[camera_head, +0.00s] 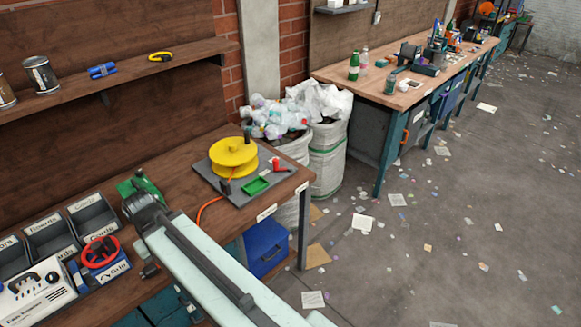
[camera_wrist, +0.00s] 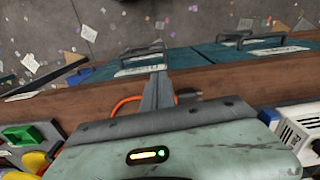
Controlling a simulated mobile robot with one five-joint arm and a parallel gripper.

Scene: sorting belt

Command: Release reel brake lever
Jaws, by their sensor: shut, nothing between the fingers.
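The yellow reel (camera_head: 233,152) stands on a grey base plate (camera_head: 211,176) on the bench. A small red lever (camera_head: 281,164) sits at the plate's right side, behind a green tray (camera_head: 256,186). An orange cable (camera_head: 205,208) runs off the reel to the bench's front edge. In the wrist view my gripper (camera_wrist: 157,84) is shut and empty, near the bench edge with the orange cable (camera_wrist: 127,102) beside it. Part of the yellow reel (camera_wrist: 36,161) shows at lower left there; the red lever cannot be made out.
A blue bin (camera_head: 266,247) is under the bench end. White sacks (camera_head: 327,152) stand behind it. The littered floor at right is open.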

